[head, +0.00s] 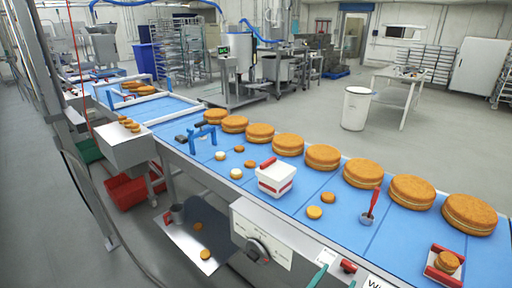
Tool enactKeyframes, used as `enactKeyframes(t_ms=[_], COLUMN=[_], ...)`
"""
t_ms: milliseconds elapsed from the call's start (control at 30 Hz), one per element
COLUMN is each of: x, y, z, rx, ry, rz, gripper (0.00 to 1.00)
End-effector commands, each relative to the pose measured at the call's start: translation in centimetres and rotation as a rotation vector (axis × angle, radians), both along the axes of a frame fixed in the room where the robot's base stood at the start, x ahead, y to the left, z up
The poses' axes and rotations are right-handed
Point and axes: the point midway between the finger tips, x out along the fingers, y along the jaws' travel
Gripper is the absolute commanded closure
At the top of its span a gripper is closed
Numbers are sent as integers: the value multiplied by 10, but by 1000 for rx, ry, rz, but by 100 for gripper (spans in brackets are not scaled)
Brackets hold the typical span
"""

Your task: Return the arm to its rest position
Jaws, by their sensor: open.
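Neither my arm nor my gripper shows in the head view, so I cannot see its pose or its jaws. A blue conveyor belt (335,205) runs from the far left to the near right. A row of large round filled cakes (322,157) lies along its far side. Several small rounds (314,212) lie loose on the belt. A white box with a red handle (275,178) stands mid-belt. A small red-sided tray (437,275) at the near right holds a small filled round (447,262).
A blue stand (202,136) and a red-handled tool in a small cup (370,208) stand on the belt. A control box with a dial (257,250) fronts it. A red crate (135,188) is on the floor. A white bin (356,108) and table (400,82) stand behind; floor between is clear.

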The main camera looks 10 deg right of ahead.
Motion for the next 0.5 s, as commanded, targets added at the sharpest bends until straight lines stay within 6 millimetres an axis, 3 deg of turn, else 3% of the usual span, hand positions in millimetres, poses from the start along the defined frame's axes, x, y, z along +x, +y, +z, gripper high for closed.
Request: enactKeyframes(t_ms=[167,267,500], x=[-15,-31,-86], y=[38,72,152], z=[-35,-60,-102], rx=[13,22,41], ry=[63,108,188], rz=[105,199,421], gripper=[41,41,41])
